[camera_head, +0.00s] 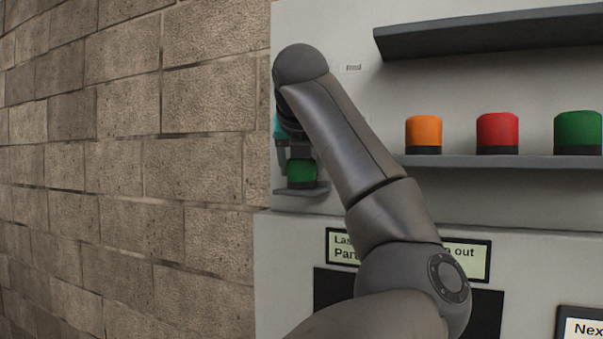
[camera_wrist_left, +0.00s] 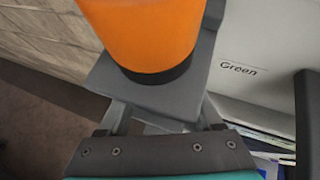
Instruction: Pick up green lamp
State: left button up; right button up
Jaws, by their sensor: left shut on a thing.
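In the head view a green lamp (camera_head: 301,172) with a dark base stands upright at a small grey bracket (camera_head: 299,192) on the left part of the panel. My left gripper (camera_head: 295,158) reaches down to it and is shut on it; my forearm hides part of the hand. In the left wrist view the fingers come from the dark hand at the bottom. Their tips and the green lamp do not show there. A second green lamp (camera_head: 578,132) stands on the long shelf at the right. My right gripper is not in view.
An orange lamp (camera_wrist_left: 143,30) on a grey plate (camera_wrist_left: 110,85) is close in the wrist view, beside a "Green" label. Another orange lamp (camera_head: 423,134) and a red lamp (camera_head: 497,133) stand on the long shelf (camera_head: 460,161). A dark ledge (camera_head: 490,35) is above. A brick wall (camera_head: 120,150) is left.

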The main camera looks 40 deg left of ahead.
pick_arm(q)
jog(key=shift+r, duration=0.25)
